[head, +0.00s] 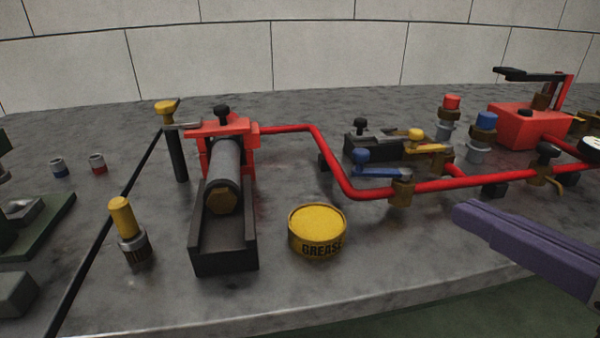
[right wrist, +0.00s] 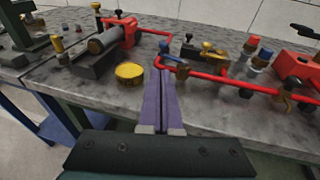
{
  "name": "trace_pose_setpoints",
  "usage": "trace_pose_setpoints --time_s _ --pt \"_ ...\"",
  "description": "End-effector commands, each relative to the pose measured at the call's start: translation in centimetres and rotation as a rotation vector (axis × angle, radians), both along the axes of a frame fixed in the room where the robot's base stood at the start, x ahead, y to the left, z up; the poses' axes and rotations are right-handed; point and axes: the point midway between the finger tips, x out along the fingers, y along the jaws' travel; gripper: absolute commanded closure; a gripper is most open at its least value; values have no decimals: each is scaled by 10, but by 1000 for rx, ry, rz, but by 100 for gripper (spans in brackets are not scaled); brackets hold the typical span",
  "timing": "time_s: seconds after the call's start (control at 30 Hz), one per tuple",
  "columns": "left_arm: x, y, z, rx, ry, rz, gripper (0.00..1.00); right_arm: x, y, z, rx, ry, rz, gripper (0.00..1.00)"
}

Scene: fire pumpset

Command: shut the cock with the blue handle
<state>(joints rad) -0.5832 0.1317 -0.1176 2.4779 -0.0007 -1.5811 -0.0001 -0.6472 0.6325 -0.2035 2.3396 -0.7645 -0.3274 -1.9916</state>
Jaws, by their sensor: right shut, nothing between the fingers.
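The cock with the blue handle (head: 385,171) sits on the red pipe (head: 455,184), with its brass body (head: 402,193) under the handle's right end. The handle points left, roughly along the pipe, with a blue knob at its free end. It also shows in the right wrist view (right wrist: 173,61), just beyond my fingertips. My right gripper (head: 465,212) has purple fingers, shut together and empty. It is in front of the pipe, to the right of the cock and apart from it. In the right wrist view my fingers (right wrist: 160,78) point at the pipe. My left gripper is not in view.
A yellow grease tin (head: 317,232) stands left of the cock, near the table's front edge. Behind the handle is a dark block with a yellow-handled lever (head: 414,136). Another brass cock with a black knob (head: 547,152) is on the pipe to the right. A red pump (head: 520,125) stands behind.

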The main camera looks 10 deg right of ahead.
Motion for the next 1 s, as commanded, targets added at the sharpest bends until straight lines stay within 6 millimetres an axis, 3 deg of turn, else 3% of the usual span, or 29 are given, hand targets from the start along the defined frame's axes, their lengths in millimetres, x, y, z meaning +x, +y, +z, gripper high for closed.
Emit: trace_pose_setpoints --time_s 0.27,0.8,1.0 --pt "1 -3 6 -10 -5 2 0 29 7 -2 -6 -7 0 100" --pt "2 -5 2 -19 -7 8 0 116 31 -21 -3 -3 0 100" --pt "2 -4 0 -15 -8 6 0 130 35 -24 -3 -1 1 100"
